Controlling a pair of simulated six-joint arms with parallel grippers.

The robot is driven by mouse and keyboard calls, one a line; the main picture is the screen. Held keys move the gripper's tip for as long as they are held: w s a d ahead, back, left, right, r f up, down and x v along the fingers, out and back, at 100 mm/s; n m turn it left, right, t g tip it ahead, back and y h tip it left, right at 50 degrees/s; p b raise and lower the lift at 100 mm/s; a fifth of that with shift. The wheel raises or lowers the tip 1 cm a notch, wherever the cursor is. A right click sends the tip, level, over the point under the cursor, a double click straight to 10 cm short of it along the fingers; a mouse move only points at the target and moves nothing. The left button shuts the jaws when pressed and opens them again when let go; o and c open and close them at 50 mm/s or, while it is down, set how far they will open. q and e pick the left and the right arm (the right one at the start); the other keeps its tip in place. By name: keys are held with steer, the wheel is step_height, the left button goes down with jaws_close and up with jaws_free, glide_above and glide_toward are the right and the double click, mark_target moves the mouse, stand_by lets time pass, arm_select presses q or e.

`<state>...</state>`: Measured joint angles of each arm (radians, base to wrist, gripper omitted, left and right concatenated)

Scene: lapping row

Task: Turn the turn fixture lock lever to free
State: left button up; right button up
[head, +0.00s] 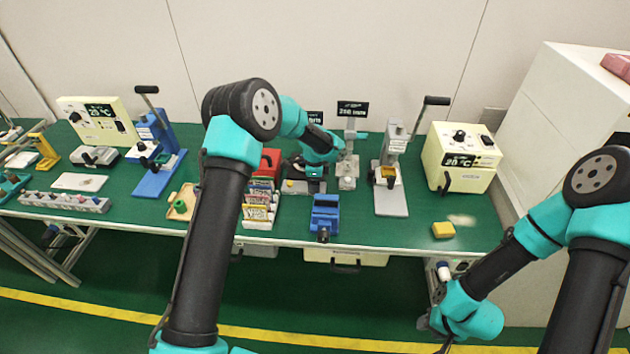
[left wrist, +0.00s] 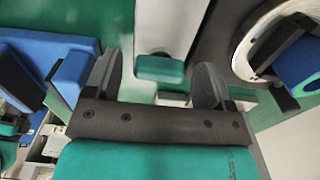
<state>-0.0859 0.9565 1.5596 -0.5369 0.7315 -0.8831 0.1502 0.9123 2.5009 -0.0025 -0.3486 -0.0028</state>
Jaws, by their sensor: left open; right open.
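In the left wrist view, my left gripper (left wrist: 159,80) has its two fingers spread wide. A small teal-green block (left wrist: 160,68) on a pale grey bar shows in line with the gap between them; I cannot tell how far beyond the fingertips it is. At the right of that view is a round pale-rimmed fixture (left wrist: 246,48) with a blue part and a dark bar; I cannot tell which piece is the lock lever. In the head view my left wrist hangs over the bench middle and hides what lies beneath. My right gripper (head: 432,325) is low, in front of the bench, away from the fixtures.
On the green bench (head: 350,228) stand a blue press (head: 157,160), a grey press (head: 390,185), a cream heater box (head: 462,158), a blue clamp (head: 325,212) and a card rack (head: 259,203). A yellow block (head: 443,230) lies at the front right, with clear surface around it.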

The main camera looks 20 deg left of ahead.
arm_select(q)
steer(key=shift+c, duration=0.2)
steer(key=c, duration=0.9)
steer(key=shift+n, duration=0.3)
steer(key=n, duration=0.8)
steer(key=shift+n, duration=0.4)
steer(key=n, duration=0.4)
steer(key=shift+n, duration=0.3)
steer(key=n, duration=0.4)
